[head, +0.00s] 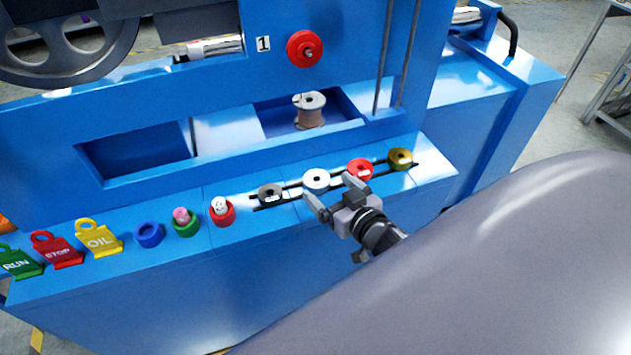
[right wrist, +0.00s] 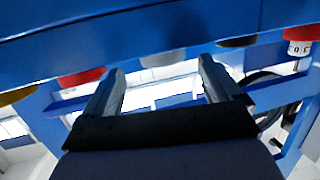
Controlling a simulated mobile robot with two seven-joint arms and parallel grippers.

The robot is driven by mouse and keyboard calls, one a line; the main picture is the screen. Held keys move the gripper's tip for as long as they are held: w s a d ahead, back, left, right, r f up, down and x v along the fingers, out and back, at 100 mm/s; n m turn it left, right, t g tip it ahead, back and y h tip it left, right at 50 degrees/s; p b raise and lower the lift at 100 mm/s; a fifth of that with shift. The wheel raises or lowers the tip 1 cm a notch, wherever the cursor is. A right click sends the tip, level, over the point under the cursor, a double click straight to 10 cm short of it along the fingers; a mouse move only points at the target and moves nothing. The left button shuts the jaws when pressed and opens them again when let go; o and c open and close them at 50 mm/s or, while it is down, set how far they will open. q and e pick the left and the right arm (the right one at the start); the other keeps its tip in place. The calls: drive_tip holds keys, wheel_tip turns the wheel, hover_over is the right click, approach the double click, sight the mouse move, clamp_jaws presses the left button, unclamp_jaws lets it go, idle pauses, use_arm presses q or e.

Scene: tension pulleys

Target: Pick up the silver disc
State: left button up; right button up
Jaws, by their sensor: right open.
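The silver disc (head: 316,180) sits on the slotted blue ledge, between a dark grey disc (head: 270,192) and a red disc (head: 360,168). My right gripper (head: 328,188) is open and empty, just in front of the silver disc. Its fingers point toward the disc. In the right wrist view the silver disc (right wrist: 162,58) shows beyond and between the two fingertips of the right gripper (right wrist: 162,70). I cannot tell whether the fingers touch it. My left gripper is not in view.
A gold disc (head: 400,157) sits at the slot's right end. Left along the ledge are a red cup (head: 222,214), a green cup (head: 186,224), a blue ring (head: 149,235) and several tags. A spool (head: 310,112) stands in the recess behind.

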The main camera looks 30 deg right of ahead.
sight(319, 182)
drive_tip(key=shift+w+a+f, duration=0.1)
drive_tip(key=shift+w+f, duration=0.1)
drive_tip(key=shift+w, duration=0.8)
drive_tip(key=shift+w+a+f, duration=0.1)
drive_tip(key=shift+w+f, duration=0.05)
drive_tip(key=shift+w, duration=0.8)
drive_tip(key=c, duration=1.3)
